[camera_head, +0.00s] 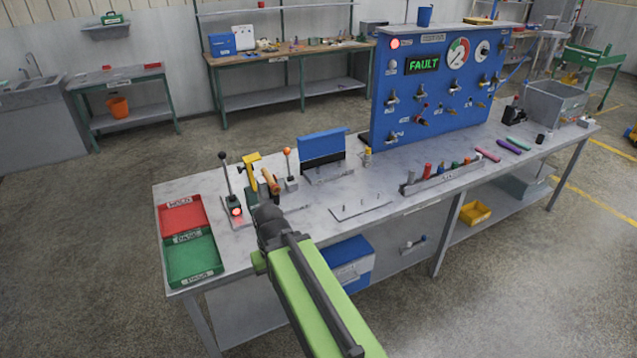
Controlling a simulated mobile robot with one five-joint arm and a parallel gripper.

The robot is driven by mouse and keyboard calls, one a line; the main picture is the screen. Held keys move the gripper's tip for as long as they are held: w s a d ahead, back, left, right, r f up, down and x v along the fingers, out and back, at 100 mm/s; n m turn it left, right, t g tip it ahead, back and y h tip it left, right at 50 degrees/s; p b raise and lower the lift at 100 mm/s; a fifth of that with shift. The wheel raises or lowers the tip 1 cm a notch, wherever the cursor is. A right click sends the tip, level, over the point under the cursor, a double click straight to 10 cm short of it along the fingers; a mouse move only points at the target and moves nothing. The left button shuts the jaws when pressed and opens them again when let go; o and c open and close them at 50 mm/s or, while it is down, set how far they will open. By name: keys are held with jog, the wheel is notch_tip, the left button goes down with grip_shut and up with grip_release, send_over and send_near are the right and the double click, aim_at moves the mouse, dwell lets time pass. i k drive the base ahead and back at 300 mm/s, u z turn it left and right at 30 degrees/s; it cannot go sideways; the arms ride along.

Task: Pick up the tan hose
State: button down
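A short tan-brown, tube-like piece (270,182) shows just beyond the end of my arm, beside a yellow bracket (249,164). It may be the tan hose, but it is too small to be sure. My gripper (266,212) is the dark end of my green arm, over the front left of the workbench (385,185). It appears just in front of the tan-brown piece. I cannot tell whether they touch. The fingers are not distinct, so their opening is unclear.
A black lever (226,175) with a red light and an orange-knobbed lever (289,166) stand close by. Red (182,216) and green (192,258) trays lie left. A blue panel (440,85) reading FAULT stands behind. Pink (488,155) and purple (508,146) tubes lie right.

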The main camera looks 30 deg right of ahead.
aim_at(269, 181)
jog(key=u, duration=0.25)
jog(key=i, duration=1.2)
jog(key=u, duration=1.9)
jog(key=k, duration=0.9)
jog(key=z, duration=0.5)
jog(key=i, duration=1)
jog(key=u, duration=0.1)
